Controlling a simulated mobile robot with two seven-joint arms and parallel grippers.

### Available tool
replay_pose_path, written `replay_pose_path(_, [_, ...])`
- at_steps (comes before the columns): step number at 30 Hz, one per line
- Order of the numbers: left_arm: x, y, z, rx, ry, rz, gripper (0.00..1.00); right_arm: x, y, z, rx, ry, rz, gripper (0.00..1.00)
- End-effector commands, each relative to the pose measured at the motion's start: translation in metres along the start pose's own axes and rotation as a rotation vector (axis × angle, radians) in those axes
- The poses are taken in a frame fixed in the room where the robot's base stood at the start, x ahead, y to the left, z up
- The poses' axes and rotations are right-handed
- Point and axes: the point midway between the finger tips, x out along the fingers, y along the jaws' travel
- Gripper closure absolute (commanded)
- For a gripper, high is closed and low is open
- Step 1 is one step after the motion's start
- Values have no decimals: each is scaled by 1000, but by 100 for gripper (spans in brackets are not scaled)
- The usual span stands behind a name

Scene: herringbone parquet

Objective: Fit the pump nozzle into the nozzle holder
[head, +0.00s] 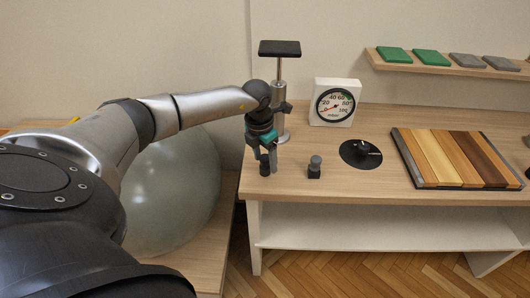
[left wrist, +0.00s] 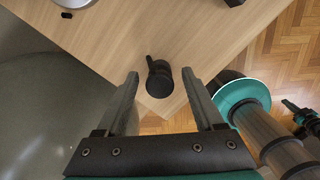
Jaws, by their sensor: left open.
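My left gripper (head: 265,165) points down over the front left corner of the table, its fingers spread. In the left wrist view a dark piece (left wrist: 160,80) with a round body and a thin tip lies ahead of the open fingers (left wrist: 157,85), apart from both; it looks like the pump nozzle. In the head view it is hard to tell from my fingers. A small grey piece (head: 315,166) with a rounded top and dark square base stands to the right; it may be the nozzle holder, but I cannot be sure.
A chrome post pump (head: 280,75) with a black handle stands behind my gripper. A large pale ball (head: 175,190) sits left of the table.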

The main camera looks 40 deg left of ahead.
Motion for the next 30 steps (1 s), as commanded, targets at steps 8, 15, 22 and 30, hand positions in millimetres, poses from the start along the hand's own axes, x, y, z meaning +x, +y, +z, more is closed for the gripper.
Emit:
replay_pose_path(8, [-6, 1, 1, 0, -2, 1, 31, -2, 4, -5, 5, 12, 5, 100])
replay_pose_path(15, [-68, 1, 1, 1, -5, 2, 31, -17, 7, -15, 2, 21, 8, 100])
replay_pose_path(22, [-120, 0, 1, 1, -4, 2, 31, -27, -7, -6, 3, 0, -10, 100])
replay_pose_path(30, [-150, 0, 0, 0, -1, 0, 31, -33, -19, 9, 2, -22, -26, 100])
